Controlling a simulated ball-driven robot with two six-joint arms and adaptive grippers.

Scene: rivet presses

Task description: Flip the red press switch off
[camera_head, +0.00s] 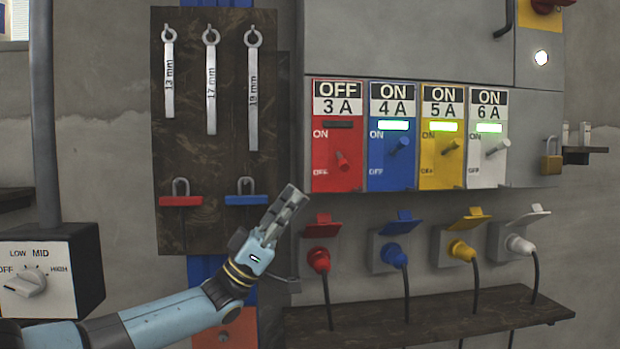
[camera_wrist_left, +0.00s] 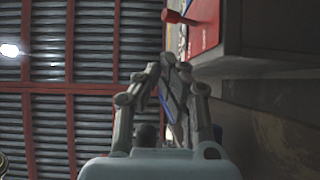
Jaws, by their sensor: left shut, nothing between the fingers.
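The red press switch panel (camera_head: 337,130) is on the wall cabinet, at the left end of the switch row. Its label reads OFF, 3 A, and its indicator bar is dark. The red switch lever (camera_head: 342,161) points down toward the OFF mark. My left gripper (camera_head: 297,194) is shut and empty, below and left of the red panel, apart from it. In the left wrist view, the gripper fingers (camera_wrist_left: 172,62) are together, and the red lever (camera_wrist_left: 176,17) sticks out from the red panel (camera_wrist_left: 204,22) just beyond them. My right gripper is not in view.
Blue (camera_head: 391,155), yellow (camera_head: 441,155) and white (camera_head: 487,155) switch panels to the right read ON with lit green bars. Coloured plugs sit in sockets below, above a dark shelf (camera_head: 430,315).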

